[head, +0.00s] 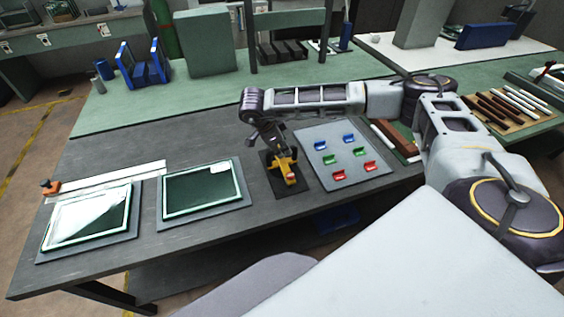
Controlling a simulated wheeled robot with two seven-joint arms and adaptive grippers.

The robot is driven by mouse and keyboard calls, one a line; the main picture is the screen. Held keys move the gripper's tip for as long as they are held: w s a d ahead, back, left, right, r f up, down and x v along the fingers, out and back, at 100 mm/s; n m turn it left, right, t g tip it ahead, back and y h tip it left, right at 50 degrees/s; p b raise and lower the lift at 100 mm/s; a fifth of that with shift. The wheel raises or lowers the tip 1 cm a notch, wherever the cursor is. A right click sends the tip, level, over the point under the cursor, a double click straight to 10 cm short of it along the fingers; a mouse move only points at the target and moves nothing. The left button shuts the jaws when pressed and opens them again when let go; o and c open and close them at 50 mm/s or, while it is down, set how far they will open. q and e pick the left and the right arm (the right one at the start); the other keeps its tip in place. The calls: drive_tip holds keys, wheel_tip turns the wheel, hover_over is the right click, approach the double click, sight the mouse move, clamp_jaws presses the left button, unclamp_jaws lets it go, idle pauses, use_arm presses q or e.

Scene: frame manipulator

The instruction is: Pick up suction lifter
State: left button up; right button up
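The suction lifter (291,174), with a yellow-orange body and red parts, stands on a small dark pad (272,184) near the front edge of the grey workbench. My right arm reaches in from the right, and its dark gripper (281,153) points down at the lifter's upper end. The fingertips overlap the lifter in this view. I cannot tell whether they are closed on it or only around it. My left gripper is not in view.
Left of the lifter lie two framed panels (202,188) (88,217) on dark mats and a white strip (110,179). Right of it is a grey board (341,173) with several coloured clips. A green mat (180,97) covers the bench's back.

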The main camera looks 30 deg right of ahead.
sight(282, 159)
drive_tip(key=p+x, duration=0.1)
drive_tip(key=x, duration=0.2)
drive_tip(key=shift+s+d+f, duration=0.1)
drive_tip(key=shift+s+d, duration=0.05)
drive_tip(key=shift+d, duration=0.15)
drive_tip(key=shift+d+f, duration=0.2)
drive_tip(key=shift+f, duration=0.35)
drive_tip(key=shift+c, duration=0.2)
clamp_jaws()
